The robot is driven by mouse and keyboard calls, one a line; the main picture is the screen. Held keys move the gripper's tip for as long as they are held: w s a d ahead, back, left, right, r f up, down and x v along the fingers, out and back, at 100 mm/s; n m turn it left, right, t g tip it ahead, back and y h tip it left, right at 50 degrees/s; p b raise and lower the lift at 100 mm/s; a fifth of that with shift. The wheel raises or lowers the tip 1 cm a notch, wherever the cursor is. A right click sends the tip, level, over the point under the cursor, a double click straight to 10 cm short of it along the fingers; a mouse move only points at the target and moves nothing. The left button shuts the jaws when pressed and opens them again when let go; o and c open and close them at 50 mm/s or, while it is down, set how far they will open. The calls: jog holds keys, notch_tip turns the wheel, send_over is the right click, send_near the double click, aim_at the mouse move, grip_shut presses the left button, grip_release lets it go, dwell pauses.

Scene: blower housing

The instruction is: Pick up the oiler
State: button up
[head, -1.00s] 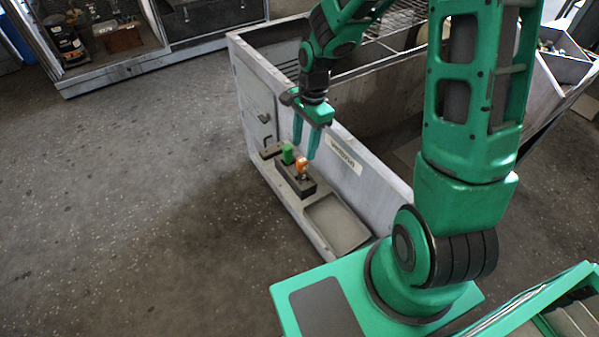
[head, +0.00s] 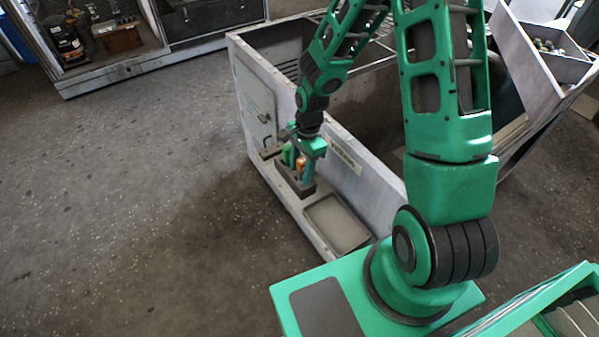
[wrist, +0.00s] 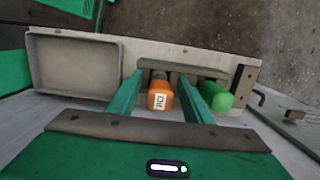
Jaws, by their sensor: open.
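The oiler is the orange bottle (wrist: 161,93) with a white label reading "OIL", upright in a dark holder (wrist: 185,68) on a ledge of the grey housing. In the head view the orange bottle (head: 301,163) is partly hidden by my gripper. My gripper (wrist: 160,85) is open, its two green fingers on either side of the orange bottle. I cannot tell whether the fingers touch it. In the head view my gripper (head: 299,165) points down at the holder.
A green bottle (wrist: 218,95) stands in the same holder, just right of my right finger in the wrist view. A shallow empty tray (wrist: 75,63) lies on the ledge to the left. The housing wall (head: 345,160) rises close behind the ledge.

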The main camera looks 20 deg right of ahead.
aim_at(301, 163)
jog(key=shift+f, duration=0.2)
grip_shut()
jog(key=shift+r, duration=0.1)
jog(key=shift+r, duration=0.75)
jog(key=r, duration=0.3)
jog(key=shift+s+a, duration=0.15)
jog(key=shift+s, duration=0.2)
jog(key=s+a+r, duration=0.3)
jog(key=s+r, duration=0.3)
jog(key=s, duration=0.4)
jog(key=shift+s+a+r, duration=0.15)
jog(key=shift+s+a, duration=0.05)
